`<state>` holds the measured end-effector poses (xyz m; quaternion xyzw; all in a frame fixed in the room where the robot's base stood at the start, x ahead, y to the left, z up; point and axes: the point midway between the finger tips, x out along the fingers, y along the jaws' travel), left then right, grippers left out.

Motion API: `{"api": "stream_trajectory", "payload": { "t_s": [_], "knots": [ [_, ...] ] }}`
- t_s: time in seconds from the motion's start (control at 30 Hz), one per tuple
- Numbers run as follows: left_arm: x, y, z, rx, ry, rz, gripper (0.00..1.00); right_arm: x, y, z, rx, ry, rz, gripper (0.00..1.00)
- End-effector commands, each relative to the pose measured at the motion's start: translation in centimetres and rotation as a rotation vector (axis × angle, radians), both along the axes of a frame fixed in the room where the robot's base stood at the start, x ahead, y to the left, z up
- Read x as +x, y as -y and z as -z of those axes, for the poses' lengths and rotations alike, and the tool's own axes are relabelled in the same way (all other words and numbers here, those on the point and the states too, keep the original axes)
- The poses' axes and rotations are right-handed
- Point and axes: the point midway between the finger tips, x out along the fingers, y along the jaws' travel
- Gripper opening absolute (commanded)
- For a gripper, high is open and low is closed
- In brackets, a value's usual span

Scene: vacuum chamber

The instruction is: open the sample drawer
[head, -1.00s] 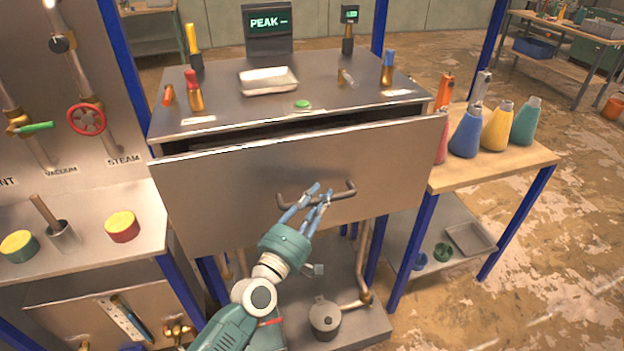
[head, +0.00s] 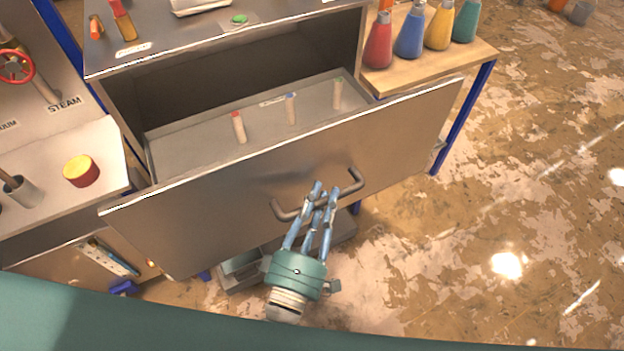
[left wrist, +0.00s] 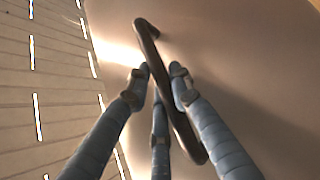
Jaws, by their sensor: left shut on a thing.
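The sample drawer (head: 230,205) is a wide metal front pulled well out of the cabinet. Its inside shows a grey tray with several small vials, including a red-capped vial (head: 239,127), a blue-capped vial (head: 291,108) and a green-capped vial (head: 338,93). The drawer's bent bar handle (head: 354,181) is on the front. My left gripper (head: 321,196) is shut on the middle of the handle. In the left wrist view its blue fingers (left wrist: 158,78) lie on both sides of the dark handle (left wrist: 183,128). My right gripper is not in view.
A wooden side table (head: 470,50) at the right holds several coloured flasks, including a red flask (head: 378,42). A bench with a yellow-topped jar (head: 81,170) stands at the left.

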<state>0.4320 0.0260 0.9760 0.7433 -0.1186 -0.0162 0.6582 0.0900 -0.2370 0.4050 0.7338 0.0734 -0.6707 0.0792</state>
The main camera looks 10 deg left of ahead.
Motion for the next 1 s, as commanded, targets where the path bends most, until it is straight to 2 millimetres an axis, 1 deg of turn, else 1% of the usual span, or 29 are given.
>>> {"api": "stream_trajectory", "payload": {
  "t_s": [0.03,0.13,0.47,0.5,0.53,0.57,0.77,0.87,0.97,1.0],
  "knots": [
    [-0.4,0.2,0.2,0.005,-0.003,0.001,0.00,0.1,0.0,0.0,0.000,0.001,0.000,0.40],
    [-0.6,0.4,0.2,0.006,-0.002,0.001,0.00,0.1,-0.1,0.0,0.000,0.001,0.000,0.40],
    [-0.7,0.4,0.2,0.006,-0.001,0.000,0.00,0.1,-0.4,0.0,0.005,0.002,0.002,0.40],
    [-0.7,0.4,0.2,0.006,-0.001,0.000,0.23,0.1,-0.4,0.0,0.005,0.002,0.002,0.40],
    [-0.7,0.4,0.2,0.006,-0.001,0.000,0.29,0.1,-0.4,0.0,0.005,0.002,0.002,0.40],
    [-0.7,0.4,0.1,0.006,-0.001,0.000,0.30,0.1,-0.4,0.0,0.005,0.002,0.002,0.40],
    [-0.6,0.4,0.1,0.003,0.000,-0.001,0.30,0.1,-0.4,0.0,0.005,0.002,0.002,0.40],
    [-0.8,0.4,0.1,0.003,-0.001,-0.001,0.30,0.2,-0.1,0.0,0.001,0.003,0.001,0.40],
    [-1.6,0.2,0.3,0.003,-0.002,-0.001,0.30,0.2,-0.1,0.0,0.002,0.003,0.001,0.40],
    [-2.1,0.1,0.4,0.004,-0.004,0.001,0.30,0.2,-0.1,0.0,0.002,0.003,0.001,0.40]
  ]
}}
